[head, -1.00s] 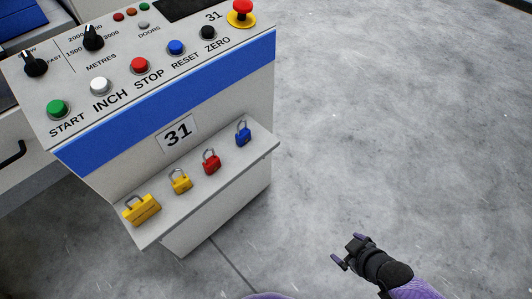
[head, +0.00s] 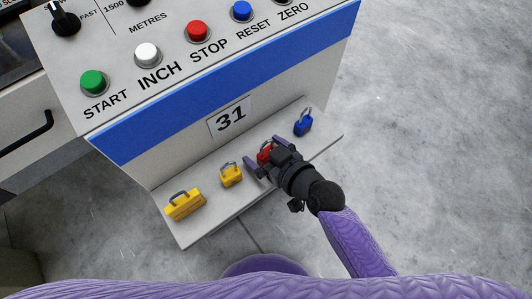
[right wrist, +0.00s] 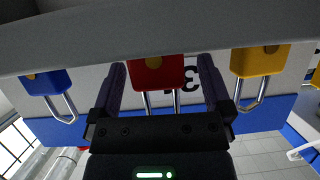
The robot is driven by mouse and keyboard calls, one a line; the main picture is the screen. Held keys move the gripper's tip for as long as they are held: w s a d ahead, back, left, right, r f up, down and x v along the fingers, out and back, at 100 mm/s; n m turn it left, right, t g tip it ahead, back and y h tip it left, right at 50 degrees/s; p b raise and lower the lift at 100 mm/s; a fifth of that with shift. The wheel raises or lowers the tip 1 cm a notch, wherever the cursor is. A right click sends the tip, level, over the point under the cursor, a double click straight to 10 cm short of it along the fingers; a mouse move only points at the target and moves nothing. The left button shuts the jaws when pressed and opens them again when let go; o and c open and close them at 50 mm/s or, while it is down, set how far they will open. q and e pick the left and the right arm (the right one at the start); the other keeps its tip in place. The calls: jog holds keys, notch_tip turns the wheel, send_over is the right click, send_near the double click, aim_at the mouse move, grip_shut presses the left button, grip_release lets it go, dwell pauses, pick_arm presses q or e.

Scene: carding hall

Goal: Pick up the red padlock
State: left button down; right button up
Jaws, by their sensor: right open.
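The red padlock (head: 264,157) stands on the narrow shelf (head: 203,223) at the front of the machine, partly hidden by my right gripper. My right gripper (head: 267,150) is open, with one finger on each side of the padlock. In the right wrist view, the picture is upside down; the red padlock (right wrist: 158,72) sits between the two spread fingers of the right gripper (right wrist: 163,85), with visible gaps and its shackle toward the palm. My left gripper is not in view.
A yellow padlock (head: 231,175) stands close by on the left, with a yellow case (head: 184,205) beyond it. A blue padlock (head: 303,122) stands to the right. The panel marked 31 (head: 231,118) rises behind the shelf, below several control buttons. The floor at right is clear.

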jog(key=shift+x, duration=0.9)
grip_shut()
